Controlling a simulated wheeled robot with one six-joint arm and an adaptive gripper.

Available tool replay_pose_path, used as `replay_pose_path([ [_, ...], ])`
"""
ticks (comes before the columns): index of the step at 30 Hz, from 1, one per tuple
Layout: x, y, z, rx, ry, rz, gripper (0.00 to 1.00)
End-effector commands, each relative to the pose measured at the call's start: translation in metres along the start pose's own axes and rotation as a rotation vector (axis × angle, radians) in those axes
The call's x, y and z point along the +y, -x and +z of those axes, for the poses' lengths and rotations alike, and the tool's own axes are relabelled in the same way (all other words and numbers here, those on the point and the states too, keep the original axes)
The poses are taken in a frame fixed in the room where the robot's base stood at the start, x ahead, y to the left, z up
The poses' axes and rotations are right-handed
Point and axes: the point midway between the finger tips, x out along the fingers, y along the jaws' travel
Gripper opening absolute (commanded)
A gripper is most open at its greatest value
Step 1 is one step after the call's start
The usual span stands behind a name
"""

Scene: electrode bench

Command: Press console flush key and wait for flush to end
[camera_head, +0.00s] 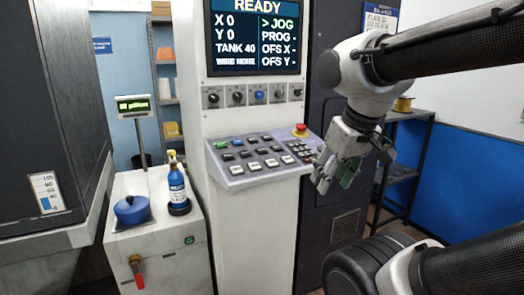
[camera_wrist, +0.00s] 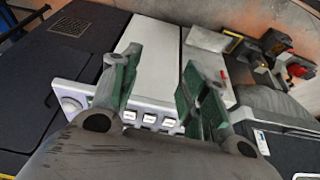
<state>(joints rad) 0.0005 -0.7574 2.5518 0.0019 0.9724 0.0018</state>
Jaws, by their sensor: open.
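The console (camera_head: 238,120) stands in the middle of the head view with a sloped key panel (camera_head: 226,172) of dark, white, blue and green keys. Its labels are too small to read, so I cannot tell which is the flush key. The screen (camera_head: 252,36) reads READY, X 0, Y 0, TANK 40, with the marker at JOG. My gripper (camera_head: 337,180) is open and empty at the panel's right end, apart from the keys as far as I can tell. In the wrist view my gripper (camera_wrist: 160,78) shows green-padded fingers spread, with a row of white keys (camera_wrist: 150,119) between them, partly hidden.
A red mushroom button (camera_head: 300,130) sits at the panel's upper right corner. Knobs (camera_head: 237,98) line the console below the screen. A white cabinet (camera_head: 150,245) at left carries a blue bottle (camera_head: 177,185) and a blue round cap (camera_head: 131,209). A level gauge (camera_head: 46,192) is on the dark machine.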

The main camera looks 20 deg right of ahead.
Motion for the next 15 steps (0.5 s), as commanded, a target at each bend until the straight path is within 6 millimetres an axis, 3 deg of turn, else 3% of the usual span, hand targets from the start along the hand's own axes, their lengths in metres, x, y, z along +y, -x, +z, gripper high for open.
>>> replay_pose_path([
  [1,0.0,0.0,0.0,0.0,0.0,0.0,0.3],
  [6,0.0,0.0,0.0,0.0,0.0,0.0,0.0],
  [15,0.0,0.0,0.0,0.0,0.0,0.0,0.0],
])
